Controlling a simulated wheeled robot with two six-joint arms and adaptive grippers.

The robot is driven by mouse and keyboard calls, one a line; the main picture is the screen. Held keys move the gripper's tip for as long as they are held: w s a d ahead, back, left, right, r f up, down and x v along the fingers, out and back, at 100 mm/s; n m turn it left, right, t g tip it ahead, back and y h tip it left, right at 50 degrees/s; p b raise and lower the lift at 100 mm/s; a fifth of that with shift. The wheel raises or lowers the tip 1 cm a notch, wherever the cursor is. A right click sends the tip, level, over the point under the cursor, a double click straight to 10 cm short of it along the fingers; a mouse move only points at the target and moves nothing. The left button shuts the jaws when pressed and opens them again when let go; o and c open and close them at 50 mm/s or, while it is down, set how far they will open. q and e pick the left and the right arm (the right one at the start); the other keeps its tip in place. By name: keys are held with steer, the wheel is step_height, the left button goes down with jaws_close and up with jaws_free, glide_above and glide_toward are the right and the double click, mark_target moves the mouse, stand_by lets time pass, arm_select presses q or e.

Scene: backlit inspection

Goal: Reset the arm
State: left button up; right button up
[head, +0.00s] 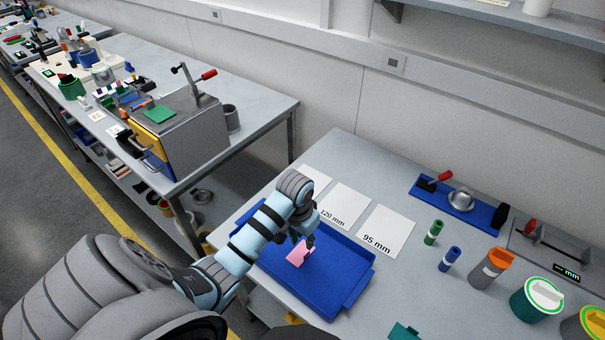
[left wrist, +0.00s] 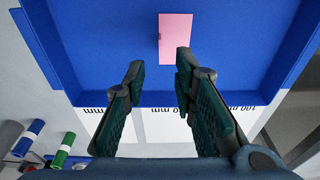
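My left arm reaches in from the left in the head view, and its gripper (head: 309,242) is over the blue tray (head: 345,290). In the left wrist view the two dark fingers of the left gripper (left wrist: 160,68) stand apart with nothing between them. A pink rectangular piece (head: 297,254) lies in the tray, close to the fingertips in the head view. In the left wrist view the pink piece (left wrist: 175,40) shows beyond the fingertips, apart from them. My right gripper is not in view.
White sheets marked 120 mm (head: 347,205) and 95 mm (head: 387,232) lie behind the tray. Green (head: 433,232) and blue (head: 450,259) cylinders, an orange-topped canister (head: 490,268) and a blue fixture (head: 425,189) stand to the right. Another cluttered bench (head: 265,105) is at the left.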

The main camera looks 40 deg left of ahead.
arm_select(q)
step_height(320, 180, up, 2)
steer(key=shift+s+r, duration=0.15)
steer(key=shift+r, duration=0.1)
